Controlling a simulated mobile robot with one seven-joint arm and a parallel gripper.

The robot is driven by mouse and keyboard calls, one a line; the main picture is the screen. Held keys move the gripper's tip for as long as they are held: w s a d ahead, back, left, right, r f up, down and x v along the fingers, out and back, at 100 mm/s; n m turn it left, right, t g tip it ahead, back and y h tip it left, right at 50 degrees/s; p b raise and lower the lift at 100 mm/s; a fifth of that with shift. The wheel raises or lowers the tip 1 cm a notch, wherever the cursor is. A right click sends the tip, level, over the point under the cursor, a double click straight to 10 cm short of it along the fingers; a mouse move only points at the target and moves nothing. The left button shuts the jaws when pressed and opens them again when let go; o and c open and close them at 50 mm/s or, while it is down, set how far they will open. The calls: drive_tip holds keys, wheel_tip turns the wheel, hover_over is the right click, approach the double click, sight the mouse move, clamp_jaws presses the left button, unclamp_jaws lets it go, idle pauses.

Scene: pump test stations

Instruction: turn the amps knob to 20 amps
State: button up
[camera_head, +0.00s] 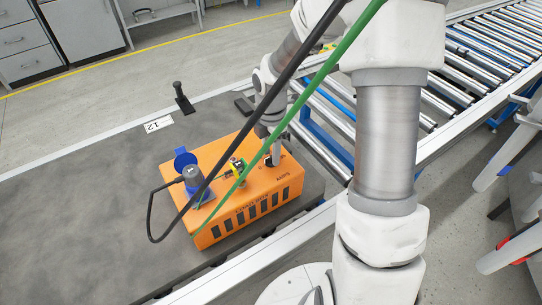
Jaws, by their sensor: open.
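An orange pump test box (228,208) with a row of dark slots on its front stands on the grey bench top. The word AMPS is printed near its right end. My gripper (273,160) is at the right end of the box top, just above the AMPS label. Its fingers are small in this view and partly hidden by my arm. The amps knob itself cannot be made out; it lies at or behind the gripper. I cannot tell whether the fingers touch it. The scale marks and the knob's setting are too small to read.
A black handle (181,98) stands on the bench near a "12" label (158,124). A roller conveyor (470,60) runs behind my arm.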

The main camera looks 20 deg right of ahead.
drive_tip(key=shift+f, duration=0.5)
clamp_jaws()
